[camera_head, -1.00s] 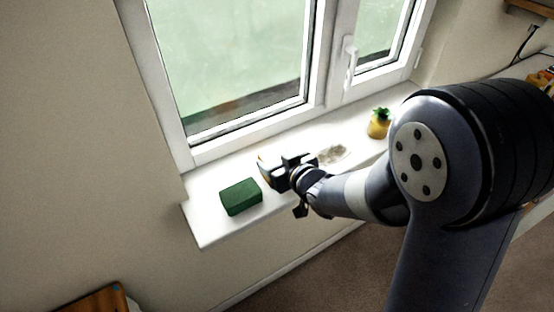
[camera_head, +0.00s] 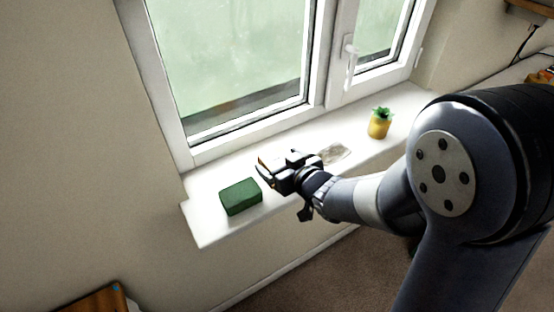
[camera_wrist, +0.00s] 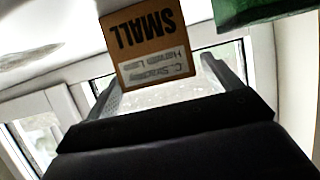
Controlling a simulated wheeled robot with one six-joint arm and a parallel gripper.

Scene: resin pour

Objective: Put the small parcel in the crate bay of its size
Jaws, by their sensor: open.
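The small parcel (camera_wrist: 152,47) is a tan-brown box with "SMALL" printed upside down and a white address label, in the wrist view. It shows between the two fingers of my gripper (camera_wrist: 165,85), which is open; I cannot tell whether either finger touches it. In the head view my gripper (camera_head: 267,174) is over the white windowsill, and only an orange-brown edge of the parcel (camera_head: 263,163) shows beside the fingers. The crate and its bays cannot be made out in either view.
A dark green block (camera_head: 240,197) lies on the windowsill (camera_head: 208,231) just left of my gripper. A clear crumpled item (camera_head: 334,154) and a yellow pineapple-shaped pot (camera_head: 379,124) are to the right. The window stands behind. A wooden piece (camera_head: 95,301) is at the lower left.

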